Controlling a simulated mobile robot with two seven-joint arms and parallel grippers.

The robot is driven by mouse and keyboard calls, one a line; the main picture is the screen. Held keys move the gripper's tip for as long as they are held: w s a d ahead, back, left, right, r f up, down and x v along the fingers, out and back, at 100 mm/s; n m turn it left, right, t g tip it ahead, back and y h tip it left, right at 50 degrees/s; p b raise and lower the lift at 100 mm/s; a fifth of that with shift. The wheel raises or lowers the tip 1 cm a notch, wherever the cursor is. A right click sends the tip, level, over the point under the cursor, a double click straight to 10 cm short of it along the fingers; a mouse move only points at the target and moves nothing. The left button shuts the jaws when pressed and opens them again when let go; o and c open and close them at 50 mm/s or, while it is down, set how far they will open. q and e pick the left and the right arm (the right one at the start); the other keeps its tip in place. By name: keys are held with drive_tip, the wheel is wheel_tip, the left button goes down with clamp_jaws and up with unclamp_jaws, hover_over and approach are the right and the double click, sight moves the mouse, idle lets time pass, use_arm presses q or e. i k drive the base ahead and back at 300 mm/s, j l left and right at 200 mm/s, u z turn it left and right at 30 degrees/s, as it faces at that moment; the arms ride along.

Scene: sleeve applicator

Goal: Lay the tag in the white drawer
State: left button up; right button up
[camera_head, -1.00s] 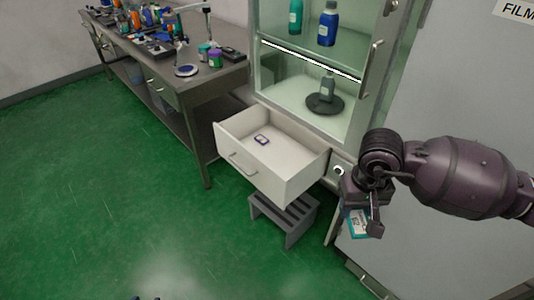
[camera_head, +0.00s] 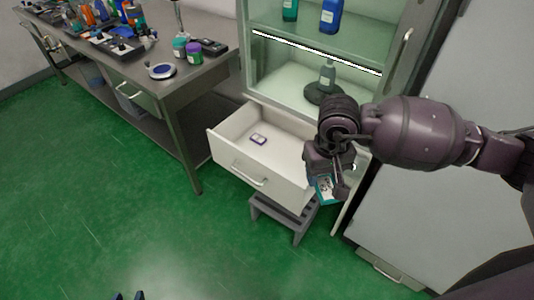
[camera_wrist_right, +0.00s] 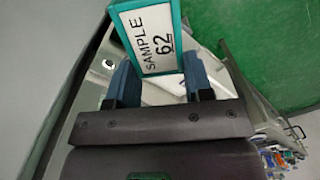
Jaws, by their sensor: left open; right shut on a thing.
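The tag (camera_head: 324,187) is a flat card with a teal border. In the right wrist view its white face (camera_wrist_right: 152,38) reads "SAMPLE 62". My right gripper (camera_head: 328,184) is shut on it, with the blue fingers (camera_wrist_right: 160,82) at its lower edge in the wrist view. The white drawer (camera_head: 225,153) is pulled out of the cabinet and open at the top. My right gripper and the tag appear at the drawer's right end in the head view, hiding that corner; I cannot tell their height over it. My left gripper (camera_head: 129,297) shows only its tips at the bottom edge, open and empty.
A small purple-edged item (camera_head: 258,139) lies inside the drawer towards the left; the drawer floor around it is bare. A grey step stool (camera_head: 285,215) stands below. The glass cabinet (camera_head: 315,70) holds bottles. A cluttered workbench (camera_head: 180,88) stands at the left.

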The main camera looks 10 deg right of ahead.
sight(278, 159)
drive_tip(key=i+j, duration=0.7)
drive_tip(key=j, duration=0.2)
